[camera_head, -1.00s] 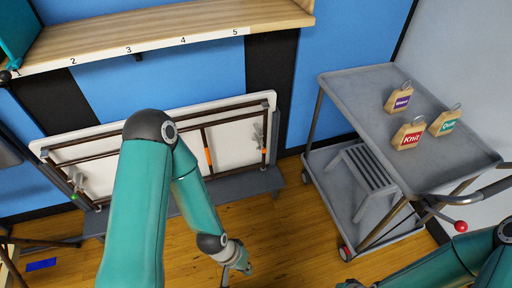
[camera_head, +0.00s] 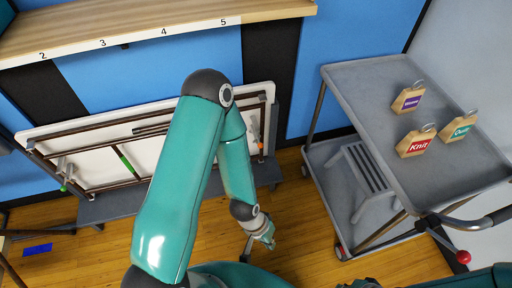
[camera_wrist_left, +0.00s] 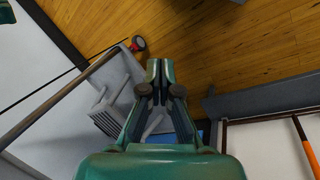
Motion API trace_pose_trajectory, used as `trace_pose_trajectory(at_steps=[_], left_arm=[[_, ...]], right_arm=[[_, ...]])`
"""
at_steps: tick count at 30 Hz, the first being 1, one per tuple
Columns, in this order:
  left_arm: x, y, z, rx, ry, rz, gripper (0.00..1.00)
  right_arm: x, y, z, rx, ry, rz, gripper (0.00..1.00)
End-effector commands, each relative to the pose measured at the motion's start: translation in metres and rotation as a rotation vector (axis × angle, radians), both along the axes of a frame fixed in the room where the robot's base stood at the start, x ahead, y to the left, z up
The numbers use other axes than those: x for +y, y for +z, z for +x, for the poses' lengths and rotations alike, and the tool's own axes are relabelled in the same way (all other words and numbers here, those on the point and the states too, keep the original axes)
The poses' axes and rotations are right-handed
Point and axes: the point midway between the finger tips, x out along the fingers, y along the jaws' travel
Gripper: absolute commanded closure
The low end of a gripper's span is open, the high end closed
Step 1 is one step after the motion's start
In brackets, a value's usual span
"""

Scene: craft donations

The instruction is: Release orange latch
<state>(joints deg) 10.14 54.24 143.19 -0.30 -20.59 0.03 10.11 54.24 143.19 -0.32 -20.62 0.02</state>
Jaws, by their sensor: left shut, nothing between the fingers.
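A folded table (camera_head: 100,125) with a white top and brown leg bars stands on edge against the blue wall. At its right end is a small metal latch (camera_head: 254,128) with orange on it and an orange tip. At its left end is a similar latch (camera_head: 64,180) with a green tip. My left gripper (camera_head: 269,243) is shut and empty, low in front of the table's right end and apart from it. In the left wrist view its fingers (camera_wrist_left: 160,72) are together, and an orange strip (camera_wrist_left: 306,146) lies on a leg bar. Only a sliver of my right gripper shows at the bottom edge.
A grey cart (camera_head: 345,85) stands at right with Knit (camera_head: 416,143), Quilt (camera_head: 460,127) and purple-labelled (camera_head: 408,99) tags on top and a grey stool (camera_head: 365,180) below. A wooden shelf (camera_head: 150,25) overhangs the table. Wooden floor is clear between table and cart.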

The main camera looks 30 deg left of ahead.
Motion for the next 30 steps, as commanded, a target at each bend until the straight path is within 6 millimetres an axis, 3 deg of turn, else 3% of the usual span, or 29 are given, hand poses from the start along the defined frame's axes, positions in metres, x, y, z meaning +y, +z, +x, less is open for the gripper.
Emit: trace_pose_trajectory(at_steps=[4,8,11,15,18,21,24,27,30], left_arm=[[0.009,-0.019,0.012,0.023,0.07,0.008,1.0],[0.027,-0.064,0.042,0.092,0.27,0.016,1.0],[0.059,-0.111,0.077,0.179,0.529,-0.005,1.0],[0.12,-0.173,0.141,0.31,0.968,-0.132,1.0],[0.172,-0.2,0.189,0.387,1.275,-0.303,1.0],[0.229,-0.209,0.232,0.43,1.507,-0.515,1.0],[0.282,-0.203,0.262,0.445,1.653,-0.728,1.0],[0.325,-0.189,0.279,0.443,1.726,-0.901,1.0],[0.351,-0.175,0.287,0.439,1.751,-1.014,1.0]], right_arm=[[0.0,-0.013,0.0,0.0,0.0,0.0,1.0],[0.0,-0.044,0.0,0.0,0.0,0.0,1.0],[0.0,-0.079,0.0,0.0,0.0,0.0,1.0],[0.0,-0.135,0.0,0.0,0.0,0.0,1.0],[0.0,-0.174,0.0,0.0,0.0,0.0,1.0],[0.0,-0.208,0.0,0.0,0.0,0.0,1.0],[0.0,-0.234,0.0,0.0,0.0,0.0,1.0],[0.0,-0.251,0.0,0.0,0.0,0.0,1.0],[0.0,-0.26,0.0,-0.001,0.0,0.0,1.0]])
